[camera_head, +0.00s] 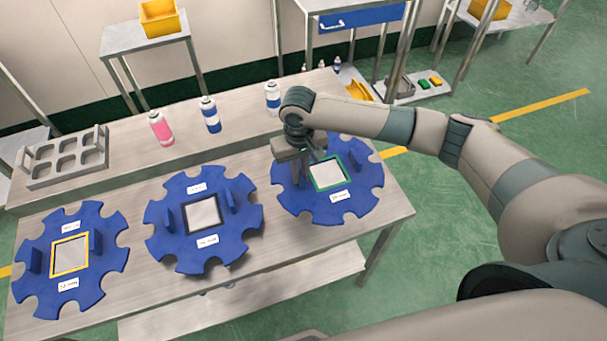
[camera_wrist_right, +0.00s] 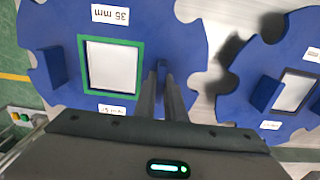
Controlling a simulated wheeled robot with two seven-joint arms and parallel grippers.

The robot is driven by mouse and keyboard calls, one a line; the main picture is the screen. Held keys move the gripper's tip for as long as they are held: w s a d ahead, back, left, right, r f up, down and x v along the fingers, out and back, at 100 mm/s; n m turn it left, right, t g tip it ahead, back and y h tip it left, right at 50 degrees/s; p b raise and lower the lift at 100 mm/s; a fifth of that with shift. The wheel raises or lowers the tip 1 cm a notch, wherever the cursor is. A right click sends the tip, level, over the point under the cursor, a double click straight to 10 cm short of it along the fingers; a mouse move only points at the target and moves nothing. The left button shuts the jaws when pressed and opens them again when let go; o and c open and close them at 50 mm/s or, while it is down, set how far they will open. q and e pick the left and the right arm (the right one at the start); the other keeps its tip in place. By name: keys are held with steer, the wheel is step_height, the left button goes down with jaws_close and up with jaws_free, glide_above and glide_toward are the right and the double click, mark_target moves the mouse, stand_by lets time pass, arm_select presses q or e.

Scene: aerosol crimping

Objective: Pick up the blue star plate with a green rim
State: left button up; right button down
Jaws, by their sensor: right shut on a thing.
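The blue star plate with a green rim (camera_head: 360,197) is at the right end of the metal table, its green square frame around a pale window. It also shows in the right wrist view (camera_wrist_right: 185,40), with a "35 mm" label. My right gripper (camera_head: 306,165) is over its left part and is shut on one of its upright blue tabs; in the right wrist view the fingers (camera_wrist_right: 161,88) are on either side of that tab. Whether the plate is clear of the table I cannot tell. My left gripper is not in view.
A blue plate with a dark rim (camera_head: 165,214) lies in the middle and one with a yellow rim (camera_head: 35,285) at left. A pink can (camera_head: 160,128), a blue-and-white can (camera_head: 210,115), another can (camera_head: 272,98) and a grey rack (camera_head: 40,170) stand on the raised back shelf.

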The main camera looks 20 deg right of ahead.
steer(key=r+b, duration=0.1)
steer(key=r, duration=0.2)
steer(key=shift+s+r, duration=0.15)
steer(key=shift+s, duration=0.05)
steer(key=s+r+b, duration=0.1)
steer(key=s+r, duration=0.2)
steer(key=s, duration=0.2)
steer(key=s+d+r+b, duration=0.1)
steer(key=s+r, duration=0.2)
steer(key=s, duration=0.3)
steer(key=shift+r, duration=0.4)
steer(key=shift+s, duration=0.1)
step_height(320, 180, up, 5)
steer(key=d+b, duration=0.1)
steer(key=d, duration=0.2)
steer(key=shift+r, duration=0.15)
steer(key=shift+a, duration=0.1)
